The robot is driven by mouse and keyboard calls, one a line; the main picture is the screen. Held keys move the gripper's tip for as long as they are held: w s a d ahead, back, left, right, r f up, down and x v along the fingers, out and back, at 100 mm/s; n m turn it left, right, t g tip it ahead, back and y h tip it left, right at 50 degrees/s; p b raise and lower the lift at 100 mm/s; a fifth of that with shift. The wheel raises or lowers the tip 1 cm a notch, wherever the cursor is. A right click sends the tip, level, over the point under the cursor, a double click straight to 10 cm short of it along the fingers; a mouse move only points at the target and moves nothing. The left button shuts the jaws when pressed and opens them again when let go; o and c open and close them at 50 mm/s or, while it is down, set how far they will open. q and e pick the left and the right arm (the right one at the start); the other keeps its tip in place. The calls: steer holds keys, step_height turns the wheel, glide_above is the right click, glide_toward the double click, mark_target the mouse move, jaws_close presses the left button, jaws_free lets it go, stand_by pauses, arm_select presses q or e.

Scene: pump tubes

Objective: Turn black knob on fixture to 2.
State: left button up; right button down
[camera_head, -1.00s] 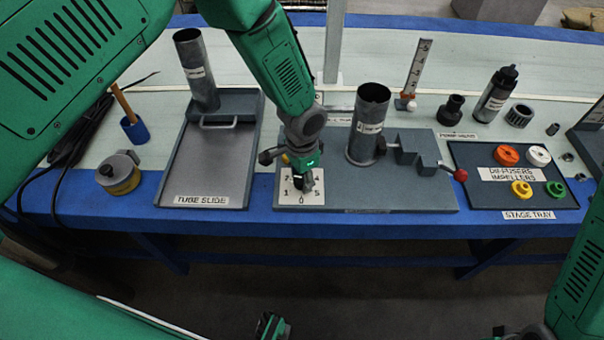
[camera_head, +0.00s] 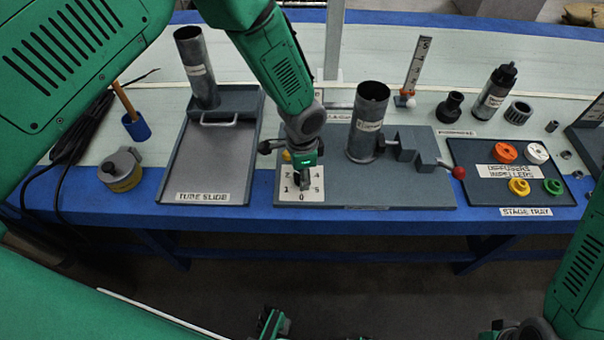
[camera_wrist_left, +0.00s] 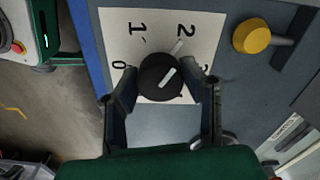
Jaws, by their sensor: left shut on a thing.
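The black knob (camera_wrist_left: 162,77) sits on a white dial plate (camera_wrist_left: 205,30) numbered around its edge, on the grey fixture (camera_head: 420,195). My left gripper (camera_wrist_left: 162,88) is shut on the knob, one finger on each side. The white line on the knob slants up and right in the left wrist view, roughly toward the mark by the 2. In the head view my left gripper (camera_head: 304,182) covers the knob, and the dial plate (camera_head: 288,190) shows around it. Only parts of my right arm show at the lower right; its fingers cannot be made out clearly.
On the fixture, a yellow knob (camera_wrist_left: 252,36) is near the dial, and an upright metal tube (camera_head: 370,115) and a red-tipped lever (camera_head: 458,172) stand to the right. The tube slide (camera_head: 250,150) lies left, the stage tray (camera_head: 480,200) right.

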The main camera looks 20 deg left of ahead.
arm_select(q)
steer(key=o, duration=0.9)
steer(key=shift+w+d+r, duration=0.1)
steer(key=shift+w+r, duration=0.05)
steer(key=shift+w, duration=0.15)
steer(key=shift+o, duration=1.2)
steer(key=shift+s, duration=0.1)
step_height(320, 180, up, 12)
steer(key=shift+f, duration=0.2)
steer(key=s+f, duration=0.2)
steer(key=s+a+f+n, duration=0.1)
steer(key=s+f, duration=0.1)
steer(key=s+f+n, duration=0.1)
steer(key=s+f, duration=0.1)
steer(key=shift+s+a+h, duration=0.1)
steer(key=shift+a+h, duration=0.15)
steer(key=shift+h, duration=0.15)
steer(key=s+a+f+n, duration=0.3)
steer(key=s+a, duration=0.3)
steer(key=s, duration=0.5)
steer(key=s+a+f+n, duration=0.3)
steer(key=s+a+n, duration=0.3)
steer(key=s, duration=0.5)
steer(key=shift+s+a+f+t+y, duration=0.2)
steer(key=shift+a+f+t+y, duration=0.1)
steer(key=shift+y, duration=0.1)
